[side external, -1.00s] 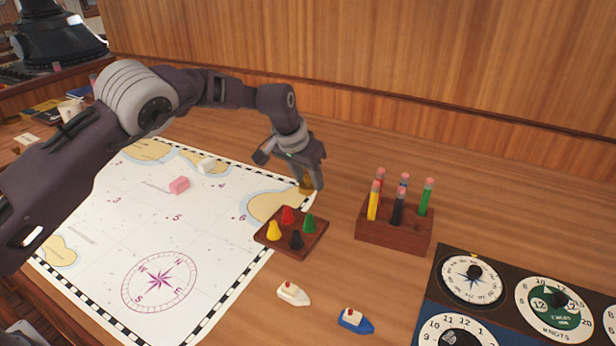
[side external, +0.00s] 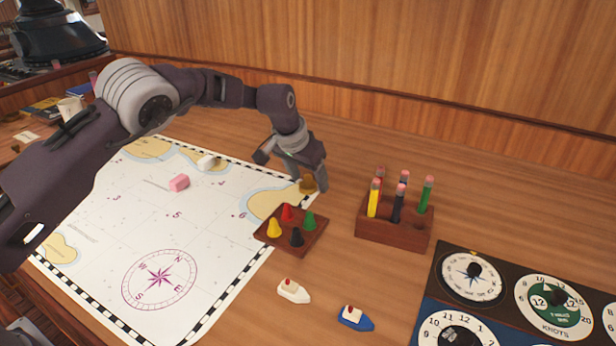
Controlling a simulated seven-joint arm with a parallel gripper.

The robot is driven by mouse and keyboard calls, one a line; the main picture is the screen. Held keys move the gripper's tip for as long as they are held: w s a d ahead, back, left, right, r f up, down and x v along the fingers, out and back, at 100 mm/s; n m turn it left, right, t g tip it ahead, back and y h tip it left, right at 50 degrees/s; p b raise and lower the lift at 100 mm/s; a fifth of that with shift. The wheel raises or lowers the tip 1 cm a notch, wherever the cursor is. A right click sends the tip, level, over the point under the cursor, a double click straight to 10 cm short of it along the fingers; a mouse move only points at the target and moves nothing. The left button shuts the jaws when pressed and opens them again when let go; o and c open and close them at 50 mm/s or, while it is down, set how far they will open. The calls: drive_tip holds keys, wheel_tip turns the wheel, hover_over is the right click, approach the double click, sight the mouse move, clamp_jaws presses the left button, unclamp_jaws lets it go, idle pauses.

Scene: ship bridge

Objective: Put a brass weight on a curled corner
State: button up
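A brass weight (side external: 308,185) sits at the far right corner of the paper chart (side external: 214,262), right by my gripper. My gripper (side external: 296,187) points down over that corner, its fingers spread apart. One finger comes down on the right next to the weight, and the other is up to the left. Whether a finger touches the weight, I cannot tell. The chart looks flat along the edge that shows; my gripper and the weight partly hide the far right corner.
A wooden tray with colored pegs (side external: 291,250) lies on the chart's right edge. A pencil block (side external: 396,232), two toy boats (side external: 293,291) and a dial panel (side external: 520,300) stand to the right. A pink eraser (side external: 179,183) and a white block (side external: 207,162) lie on the chart.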

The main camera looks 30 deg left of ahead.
drive_tip(key=s+a+r+n, duration=0.1)
drive_tip(key=s+a+r, duration=0.1)
drive_tip(key=s+r, duration=0.35)
drive_tip(key=s+a+r, duration=0.2)
drive_tip(key=s+r, duration=0.1)
drive_tip(key=r, duration=0.6)
drive_tip(key=s+a+r+h, duration=0.1)
drive_tip(key=s+r, duration=0.3)
drive_tip(key=s, duration=0.2)
drive_tip(key=s+a+r, duration=0.2)
drive_tip(key=s+r, duration=0.2)
drive_tip(key=s, duration=0.3)
drive_tip(key=s+a+f, duration=0.1)
drive_tip(key=s+f, duration=0.1)
drive_tip(key=s, duration=1)
drive_tip(key=s+a+f+t+y, duration=0.1)
drive_tip(key=s+f, duration=0.1)
drive_tip(key=s, duration=1.1)
drive_tip(key=shift+a+f+n+y, duration=0.2)
drive_tip(key=shift+n+y, duration=0.1)
